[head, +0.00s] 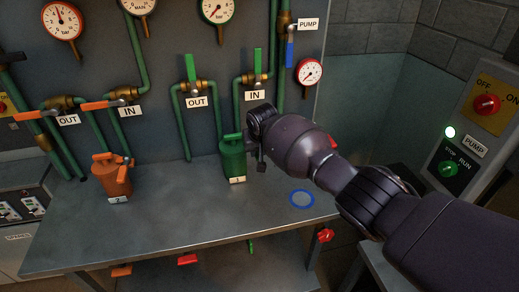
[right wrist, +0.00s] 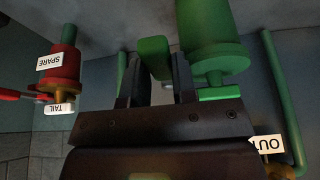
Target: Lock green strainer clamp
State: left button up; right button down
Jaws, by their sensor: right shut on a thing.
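The green strainer (head: 233,160) stands on the metal bench below the green pipes, with a label marked 1 at its foot. Its body also shows at the top of the right wrist view (right wrist: 217,45). My right gripper (head: 258,143) is at the strainer's right side and hides part of it in the head view. In the right wrist view, my right gripper's fingers (right wrist: 158,82) are on either side of a green clamp handle (right wrist: 154,55), shut on it. In the head view the clamp is hidden behind the gripper. My left gripper is not in view.
An orange strainer (head: 112,178) stands at the left of the metal bench (head: 165,232). Green valve handles (head: 190,68) and gauges are above on the wall. A blue ring (head: 302,199) lies at right. A pump panel (head: 470,120) stands far right. The bench's middle front is clear.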

jog(key=c, duration=0.9)
grip_release()
jog(key=shift+a, duration=0.1)
jog(key=shift+r, duration=0.15)
jog(key=p+v, duration=0.1)
jog(key=v, duration=0.9)
jog(key=shift+s+r+p, duration=0.2)
jog(key=shift+r+p, duration=0.05)
jog(key=shift+p, duration=0.1)
